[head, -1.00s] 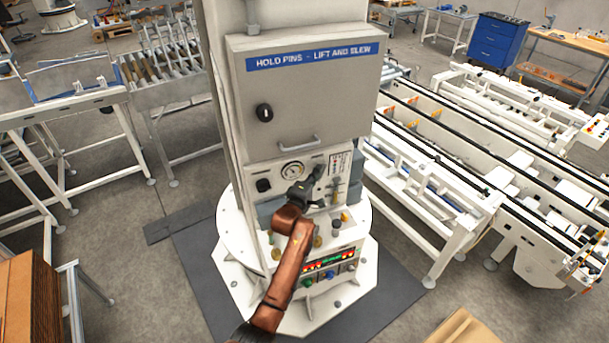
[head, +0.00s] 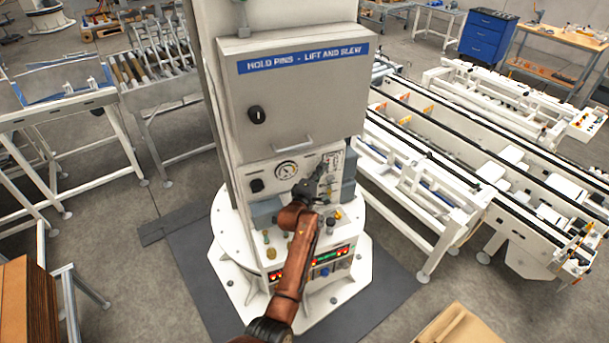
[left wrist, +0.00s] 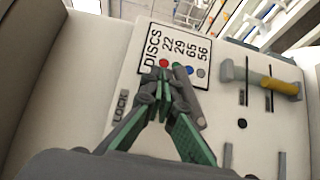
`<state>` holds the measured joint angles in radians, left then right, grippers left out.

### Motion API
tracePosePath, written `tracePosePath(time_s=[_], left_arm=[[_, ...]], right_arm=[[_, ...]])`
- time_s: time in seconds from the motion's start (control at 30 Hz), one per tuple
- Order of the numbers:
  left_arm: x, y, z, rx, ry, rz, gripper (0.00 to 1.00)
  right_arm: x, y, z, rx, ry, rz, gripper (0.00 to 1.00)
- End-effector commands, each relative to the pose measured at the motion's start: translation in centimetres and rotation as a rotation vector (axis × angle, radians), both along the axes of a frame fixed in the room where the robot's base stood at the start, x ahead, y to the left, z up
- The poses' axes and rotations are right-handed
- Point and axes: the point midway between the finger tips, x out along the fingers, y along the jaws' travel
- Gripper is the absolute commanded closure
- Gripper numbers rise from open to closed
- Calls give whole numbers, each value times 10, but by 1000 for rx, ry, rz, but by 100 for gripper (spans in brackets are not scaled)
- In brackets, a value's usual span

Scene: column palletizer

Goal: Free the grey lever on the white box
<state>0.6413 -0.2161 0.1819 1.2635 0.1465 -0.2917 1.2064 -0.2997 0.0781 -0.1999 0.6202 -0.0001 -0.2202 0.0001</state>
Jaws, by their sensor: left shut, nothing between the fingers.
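In the left wrist view, the white box (left wrist: 90,65) fills most of the picture, with a DISCS number label and a LOCK label on its face. A dark grey bar (left wrist: 188,97), which looks like the lever, lies tilted beside the fingertips. My left gripper (left wrist: 160,84) is shut and empty; its green-padded fingers are just left of the bar, and I cannot tell if they touch it. In the head view, my left gripper (head: 318,178) is at the box's front panel (head: 262,171), right of the round gauge, and hides part of it. My right gripper is not in view.
A grey-and-yellow handle (left wrist: 265,82) sits across slots right of the bar. Above the panel is a cabinet (head: 310,100) with a handle. Below is a lit control panel (head: 320,265) with knobs. Conveyors (head: 450,150) stand to the right.

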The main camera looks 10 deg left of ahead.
Motion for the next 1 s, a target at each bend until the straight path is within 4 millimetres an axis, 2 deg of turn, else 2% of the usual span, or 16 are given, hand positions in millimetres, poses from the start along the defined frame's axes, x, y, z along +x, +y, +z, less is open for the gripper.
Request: tracePosePath(time_s=[0.6,0.77,1.0], left_arm=[[0,-1,3,0,-2,0,100],[1,-2,25,-1,-5,-1,100],[1,-2,70,-2,-4,-1,100]], right_arm=[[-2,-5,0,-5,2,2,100],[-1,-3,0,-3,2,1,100],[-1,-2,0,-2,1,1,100]])
